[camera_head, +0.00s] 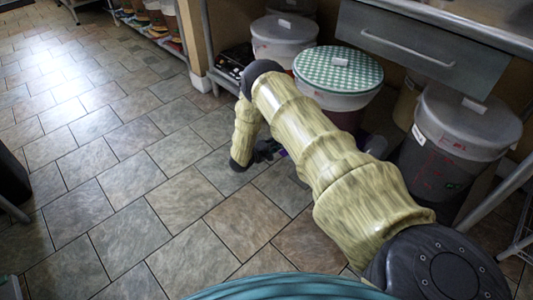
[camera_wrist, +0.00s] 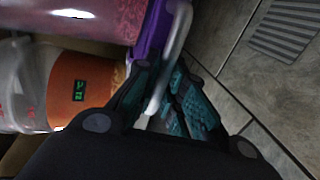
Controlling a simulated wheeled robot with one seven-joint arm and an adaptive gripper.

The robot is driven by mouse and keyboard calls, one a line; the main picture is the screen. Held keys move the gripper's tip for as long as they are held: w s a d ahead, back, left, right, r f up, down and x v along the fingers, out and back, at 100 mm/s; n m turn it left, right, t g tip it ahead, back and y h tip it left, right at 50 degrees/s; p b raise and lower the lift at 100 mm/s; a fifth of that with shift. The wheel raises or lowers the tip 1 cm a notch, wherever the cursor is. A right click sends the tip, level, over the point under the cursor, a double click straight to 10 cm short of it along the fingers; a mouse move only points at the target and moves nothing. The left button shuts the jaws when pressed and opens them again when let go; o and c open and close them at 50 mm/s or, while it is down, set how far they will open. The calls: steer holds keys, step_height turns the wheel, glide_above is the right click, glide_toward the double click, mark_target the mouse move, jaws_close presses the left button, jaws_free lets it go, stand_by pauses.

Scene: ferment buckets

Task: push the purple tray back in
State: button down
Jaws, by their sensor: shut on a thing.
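The purple tray (camera_wrist: 148,40) shows in the wrist view as a purple edge at the top middle, with a silver bar handle (camera_wrist: 180,35) along its front. My gripper (camera_wrist: 167,95) is at the handle, its teal-padded fingers closed around the lower end of the bar. In the head view my gripper (camera_head: 266,150) is low near the floor, partly hidden by my arm. Only a small purple patch (camera_head: 282,153) shows beside it; the rest of the tray is hidden behind my arm.
A bucket with a green checked lid (camera_head: 338,70) stands behind my arm. A grey-lidded bucket (camera_head: 445,150) is at right, under a drawer (camera_head: 420,45). In the wrist view, an orange-labelled container (camera_wrist: 90,85) is at left. The tiled floor (camera_head: 120,180) is open at left.

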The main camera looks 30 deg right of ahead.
steer(key=x, duration=0.2)
steer(key=r+x, duration=0.1)
steer(key=x, duration=0.2)
steer(key=b+x, duration=0.1)
steer(key=x, duration=0.1)
steer(key=shift+w+d+r, duration=0.1)
steer(key=shift+d+r, duration=0.15)
steer(key=shift+d, duration=0.15)
steer(key=c, duration=1.5)
jaws_free()
steer(key=v, duration=1.2)
steer(key=shift+f, duration=0.1)
